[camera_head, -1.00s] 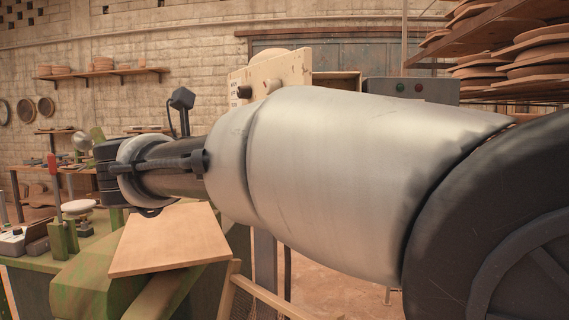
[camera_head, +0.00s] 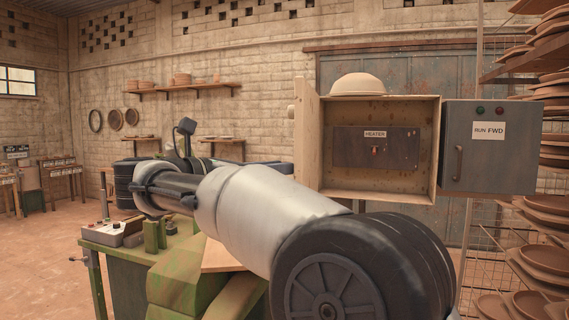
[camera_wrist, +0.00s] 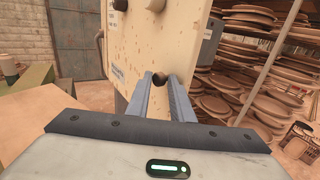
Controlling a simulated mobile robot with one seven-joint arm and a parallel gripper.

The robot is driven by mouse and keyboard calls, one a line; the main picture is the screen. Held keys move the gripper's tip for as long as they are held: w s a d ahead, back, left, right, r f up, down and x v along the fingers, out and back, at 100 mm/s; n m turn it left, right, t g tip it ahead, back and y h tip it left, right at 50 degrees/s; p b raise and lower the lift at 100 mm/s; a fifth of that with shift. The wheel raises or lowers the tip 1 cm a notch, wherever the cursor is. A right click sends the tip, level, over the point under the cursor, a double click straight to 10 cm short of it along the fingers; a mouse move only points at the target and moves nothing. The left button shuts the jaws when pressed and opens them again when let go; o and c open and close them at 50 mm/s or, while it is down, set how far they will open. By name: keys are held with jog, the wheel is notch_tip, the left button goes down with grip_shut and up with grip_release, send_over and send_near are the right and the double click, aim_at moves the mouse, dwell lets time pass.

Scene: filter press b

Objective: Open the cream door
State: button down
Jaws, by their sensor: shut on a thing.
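The cream door (camera_head: 308,145) stands open at the left side of its cream cabinet (camera_head: 437,150) in the head view, seen nearly edge-on. Inside the cabinet is a dark panel marked HEATER (camera_head: 405,148) with a small red switch. In the wrist view the spotted face of the cream door (camera_wrist: 143,45) fills the upper middle, with dark knobs near its top. My gripper (camera_wrist: 161,82) is at its lower part, its two fingers shut on a small dark round knob (camera_wrist: 160,77). I cannot make out the fingers in the head view.
A grey box marked RUN FWD (camera_head: 490,150) adjoins the cabinet on the right. A bowl (camera_head: 357,84) sits on top. A green bench (camera_head: 180,250) stands below my arm. Racks of clay plates (camera_head: 545,210) line the right side. Open floor lies at left.

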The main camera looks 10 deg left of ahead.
jog(key=shift+w+d+r, duration=0.2)
jog(key=shift+w+r, duration=0.2)
jog(key=shift+w, duration=0.3)
jog(key=c, duration=1.9)
grip_release()
jog(key=o, duration=0.4)
jog(key=shift+w+d+f, duration=0.1)
jog(key=shift+w+f, duration=0.05)
jog(key=shift+w, duration=0.3)
jog(key=shift+o, duration=0.7)
jog(key=shift+d, duration=0.15)
jog(key=shift+c, duration=0.5)
jog(key=shift+s+a, duration=0.15)
jog(key=shift+a, duration=0.05)
jog(key=shift+c, duration=0.8)
jog(key=v, duration=1.8)
jog(key=shift+f, duration=0.3)
